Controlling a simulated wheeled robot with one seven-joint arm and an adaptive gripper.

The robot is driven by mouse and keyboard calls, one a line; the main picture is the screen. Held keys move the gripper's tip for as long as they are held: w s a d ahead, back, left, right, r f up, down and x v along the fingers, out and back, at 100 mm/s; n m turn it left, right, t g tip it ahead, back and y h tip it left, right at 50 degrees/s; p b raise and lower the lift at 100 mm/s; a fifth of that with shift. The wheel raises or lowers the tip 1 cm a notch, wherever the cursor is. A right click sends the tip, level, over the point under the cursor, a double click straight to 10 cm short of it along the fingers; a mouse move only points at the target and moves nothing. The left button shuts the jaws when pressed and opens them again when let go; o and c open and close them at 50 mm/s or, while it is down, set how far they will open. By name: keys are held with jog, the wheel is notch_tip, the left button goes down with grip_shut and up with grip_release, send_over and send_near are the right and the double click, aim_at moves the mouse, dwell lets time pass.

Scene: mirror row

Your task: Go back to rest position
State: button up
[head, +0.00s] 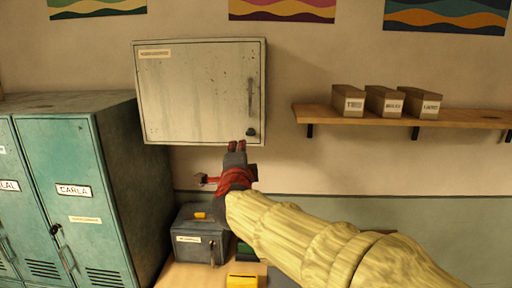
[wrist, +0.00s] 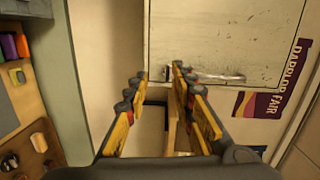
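My gripper (head: 238,147) is raised in front of the lower right corner of a pale wall cabinet (head: 195,88). In the wrist view my gripper (wrist: 156,85) has its two yellow-padded fingers spread apart, with nothing seen between them. The cabinet door (wrist: 225,35) is shut, with a long handle (wrist: 220,77) and a small dark fitting (wrist: 168,74) near the fingertips. I cannot tell whether the fingertips touch the cabinet.
Teal lockers (head: 75,180) stand at left. A grey lockbox (head: 198,238) and a yellow object (head: 246,281) sit on a wooden surface (head: 185,275) below my gripper. A wall shelf (head: 450,118) with three boxes is at right. Open air lies between cabinet and shelf.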

jog(key=s+a+f+n+g+y, duration=0.55)
jog(key=s+a+f+n, duration=0.2)
jog(key=f+n, duration=0.35)
jog(key=s+d+f+n+g+b, duration=0.1)
jog(key=s+d+f+n+g, duration=0.2)
jog(key=s+f, duration=0.45)
jog(key=s+d+f+g+h+b, duration=0.1)
jog(key=s+d+f+h+b, duration=0.1)
jog(key=s+d+f, duration=0.3)
jog(key=s+d+f+n+g+h+b, duration=0.1)
jog(key=s+d+f, duration=0.4)
jog(key=s+d, duration=0.6)
jog(key=s+d+f+n+g+h+b, duration=0.1)
jog(key=s+d+f+h+b, duration=0.2)
jog(key=s+d, duration=0.5)
jog(key=d+f+b, duration=0.1)
jog(key=d, duration=0.5)
jog(key=shift+d+f+h, duration=0.15)
jog(key=shift+f+h, duration=0.2)
jog(key=shift+f, duration=0.05)
jog(key=shift+g, duration=0.25)
jog(key=shift+c, duration=0.4)
